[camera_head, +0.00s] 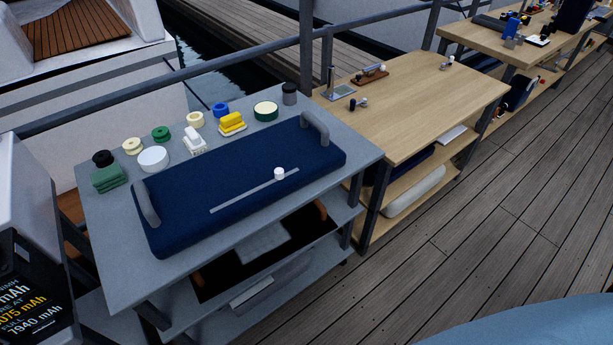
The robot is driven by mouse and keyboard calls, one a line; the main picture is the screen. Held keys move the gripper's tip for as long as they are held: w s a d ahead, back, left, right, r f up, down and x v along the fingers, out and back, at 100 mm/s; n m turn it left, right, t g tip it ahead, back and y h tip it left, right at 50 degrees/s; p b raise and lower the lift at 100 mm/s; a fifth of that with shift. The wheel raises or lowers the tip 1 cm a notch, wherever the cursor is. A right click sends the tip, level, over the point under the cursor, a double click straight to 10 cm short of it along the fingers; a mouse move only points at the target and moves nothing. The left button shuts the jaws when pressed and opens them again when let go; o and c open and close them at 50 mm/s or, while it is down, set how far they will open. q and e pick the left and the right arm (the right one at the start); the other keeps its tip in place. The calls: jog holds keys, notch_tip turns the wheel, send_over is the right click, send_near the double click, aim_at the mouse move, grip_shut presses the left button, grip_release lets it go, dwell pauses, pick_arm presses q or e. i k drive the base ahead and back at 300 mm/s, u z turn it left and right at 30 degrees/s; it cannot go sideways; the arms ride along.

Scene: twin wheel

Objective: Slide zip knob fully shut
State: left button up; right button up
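A dark blue bag (190,205) with two grey end handles lies flat on the grey table. A light grey zip track (240,198) runs slantwise along its near part. The white round zip knob (279,173) sits on the track, near its right end. A short piece of track shows to the right of the knob. Neither of my grippers is in view, and nothing is seen touching the knob.
A wooden table (430,95) adjoins on the right. Railings run behind.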

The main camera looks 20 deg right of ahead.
aim_at(278, 171)
jog(key=z, duration=0.9)
jog(key=i, duration=0.8)
jog(key=u, duration=0.9)
